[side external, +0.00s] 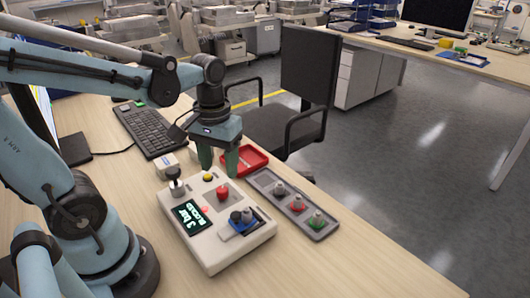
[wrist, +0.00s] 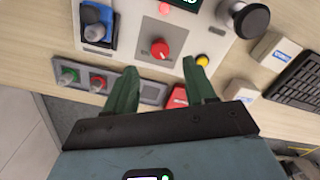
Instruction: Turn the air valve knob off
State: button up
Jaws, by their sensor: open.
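A white control box (side external: 212,250) stands on the wooden desk. A red knob (side external: 223,192), the likely air valve knob, is on its top; it shows in the wrist view (wrist: 160,49) with a pale line across it. No valve label is readable. My gripper (side external: 218,172) points down with two green fingers apart, empty. In the wrist view its fingertips (wrist: 158,68) lie either side of the knob's line but short of it, not touching.
The box also bears a black knob (side external: 175,185), a yellow button (side external: 208,177) and a blue fitting (side external: 240,224). A grey tray (side external: 262,180) with several fittings and a red tray (side external: 256,157) lie close by. A keyboard (side external: 148,130) is behind.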

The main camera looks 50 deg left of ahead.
aim_at(222, 189)
jog(key=shift+r, duration=2.8)
